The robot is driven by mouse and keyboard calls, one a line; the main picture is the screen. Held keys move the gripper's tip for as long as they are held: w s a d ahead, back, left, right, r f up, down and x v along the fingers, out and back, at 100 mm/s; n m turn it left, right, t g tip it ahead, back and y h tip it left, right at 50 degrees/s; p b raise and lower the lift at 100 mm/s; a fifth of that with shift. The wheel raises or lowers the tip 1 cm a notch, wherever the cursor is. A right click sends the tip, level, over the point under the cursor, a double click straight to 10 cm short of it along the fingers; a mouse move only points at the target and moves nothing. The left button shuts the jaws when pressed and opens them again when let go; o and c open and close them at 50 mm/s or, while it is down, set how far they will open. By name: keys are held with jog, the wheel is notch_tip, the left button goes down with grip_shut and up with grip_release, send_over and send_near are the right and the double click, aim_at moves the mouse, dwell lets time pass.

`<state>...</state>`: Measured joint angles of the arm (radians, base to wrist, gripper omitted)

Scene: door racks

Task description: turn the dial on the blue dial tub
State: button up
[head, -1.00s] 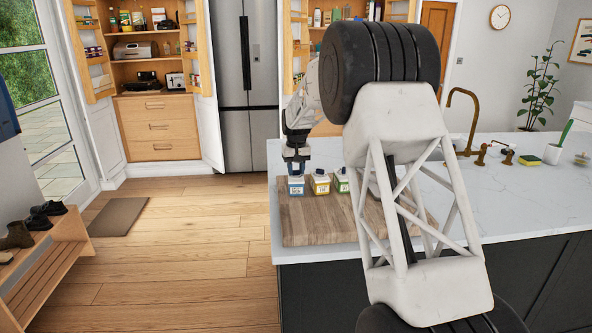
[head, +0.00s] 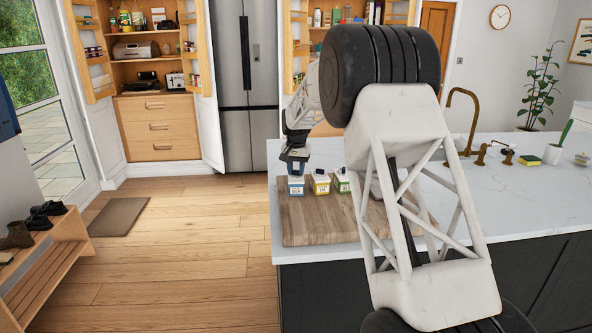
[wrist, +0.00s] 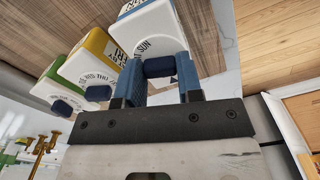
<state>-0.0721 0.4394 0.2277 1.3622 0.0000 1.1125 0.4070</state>
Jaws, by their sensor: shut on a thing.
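The blue dial tub (head: 296,187) stands on the wooden board, leftmost in a row of three tubs. In the wrist view its white body (wrist: 148,27) with a blue edge is at the top, day lettering on its lid. My gripper (head: 297,168) is above it, pointing down. In the wrist view its two blue fingers are shut on the dark blue dial (wrist: 160,67), one on each side. The fingers hide part of the lid and its markings.
A yellow tub (head: 321,186) and a green tub (head: 342,183) stand to the right, close by. The wooden board (head: 310,225) lies on the white counter (head: 520,205). Brass taps (head: 463,125) stand further right. The board's front is clear.

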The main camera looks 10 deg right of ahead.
jog(key=o, duration=0.9)
jog(key=shift+o, duration=0.2)
jog(key=shift+r, duration=0.1)
jog(key=shift+r, duration=3.85)
jog(key=shift+c, duration=0.4)
